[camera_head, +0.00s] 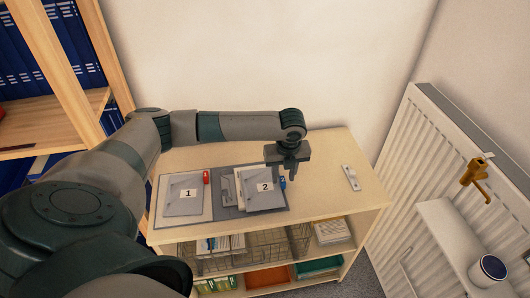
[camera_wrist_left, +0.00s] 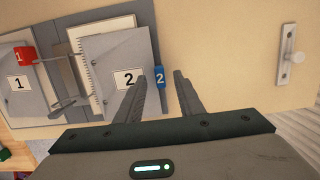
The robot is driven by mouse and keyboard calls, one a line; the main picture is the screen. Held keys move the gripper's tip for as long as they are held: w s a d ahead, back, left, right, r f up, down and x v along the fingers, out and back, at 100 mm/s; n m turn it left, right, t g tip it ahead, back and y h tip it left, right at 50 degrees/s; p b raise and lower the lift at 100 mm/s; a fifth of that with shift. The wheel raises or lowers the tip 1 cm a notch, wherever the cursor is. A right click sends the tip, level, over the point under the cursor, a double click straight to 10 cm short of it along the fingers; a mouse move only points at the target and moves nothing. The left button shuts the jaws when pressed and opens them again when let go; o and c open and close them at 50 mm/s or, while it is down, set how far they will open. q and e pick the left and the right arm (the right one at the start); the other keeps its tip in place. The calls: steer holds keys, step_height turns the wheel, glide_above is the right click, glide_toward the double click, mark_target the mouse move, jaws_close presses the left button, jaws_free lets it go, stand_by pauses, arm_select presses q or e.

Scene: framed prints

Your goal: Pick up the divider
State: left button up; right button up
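Two grey numbered panels lie on the cabinet top: panel 1 (camera_head: 184,195) and panel 2 (camera_head: 262,190). A red tag 1 (camera_head: 206,177) and a blue tag 2 (camera_head: 282,183) are at their edges. A narrow grey piece (camera_wrist_left: 66,88) lies between the panels. I cannot tell for sure which piece is the divider. My left gripper (camera_head: 290,172) points down over the right edge of panel 2. In the left wrist view its fingers (camera_wrist_left: 158,78) are apart, with the blue tag (camera_wrist_left: 159,78) showing between them; nothing is held. My right gripper is out of view.
A dark grey mat (camera_head: 230,213) lies under the panels. A silver plate with a knob (camera_head: 350,177) lies to the right on bare wood. A radiator (camera_head: 425,160) stands right, a wooden bookcase (camera_head: 60,118) left.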

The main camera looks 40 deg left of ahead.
arm_select(q)
steer(key=shift+a+f, duration=0.1)
steer(key=shift+f, duration=0.6)
jaws_close()
steer(key=shift+r, duration=0.1)
steer(key=shift+w+r, duration=0.1)
steer(key=shift+r, duration=0.35)
steer(key=r+b, duration=0.2)
steer(key=r, duration=0.1)
steer(key=shift+d+r, duration=0.1)
steer(key=shift+d, duration=0.3)
steer(key=d+r+b, duration=0.2)
steer(key=d+r, duration=0.4)
steer(key=d, duration=0.5)
steer(key=shift+s+r+b, duration=0.2)
steer(key=shift+r+b, duration=0.1)
steer(key=shift+r, duration=0.1)
